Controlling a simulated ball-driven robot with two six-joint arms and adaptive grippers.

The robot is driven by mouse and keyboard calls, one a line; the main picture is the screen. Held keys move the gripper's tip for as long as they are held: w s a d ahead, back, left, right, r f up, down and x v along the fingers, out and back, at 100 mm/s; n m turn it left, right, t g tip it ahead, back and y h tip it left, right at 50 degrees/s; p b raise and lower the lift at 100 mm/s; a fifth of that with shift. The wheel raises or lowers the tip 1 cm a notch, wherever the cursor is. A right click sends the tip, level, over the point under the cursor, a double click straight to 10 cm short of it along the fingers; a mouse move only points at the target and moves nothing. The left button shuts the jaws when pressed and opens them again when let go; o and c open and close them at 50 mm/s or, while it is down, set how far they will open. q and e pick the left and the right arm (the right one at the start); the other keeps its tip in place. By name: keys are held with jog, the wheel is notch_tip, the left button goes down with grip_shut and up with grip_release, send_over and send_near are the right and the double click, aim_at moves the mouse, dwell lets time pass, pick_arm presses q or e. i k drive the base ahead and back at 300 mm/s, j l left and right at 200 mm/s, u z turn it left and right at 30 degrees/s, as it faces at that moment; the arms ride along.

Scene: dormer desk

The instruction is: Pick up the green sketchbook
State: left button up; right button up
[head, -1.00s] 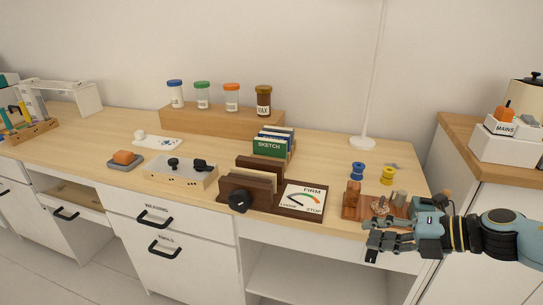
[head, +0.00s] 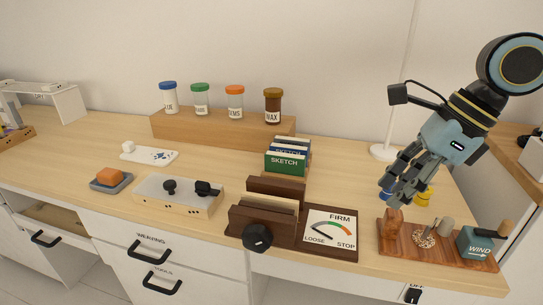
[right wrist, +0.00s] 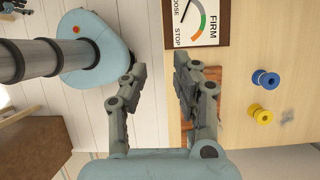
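The green sketchbook (head: 285,163) stands upright in front of other books, in the wooden holder behind the dial at mid desk. Its cover reads SKETCH. It does not show in the right wrist view. My right gripper (head: 394,196) is over the right part of the desk, above the wooden tool tray and well to the right of the sketchbook. Its fingers are apart and empty in the right wrist view (right wrist: 161,75). My left gripper is not in the head view; a small grey shape at the top left of the right wrist view may be part of it.
A dial board (head: 330,229) and a wooden clamp with a black knob (head: 257,237) stand in front of the sketchbook. Labelled jars stand on a wooden riser (head: 220,130) behind. A tool tray (head: 399,243), a yellow spool (head: 424,195) and a lamp are to the right.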

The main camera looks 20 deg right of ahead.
aim_at(290, 164)
jog(key=i, duration=1)
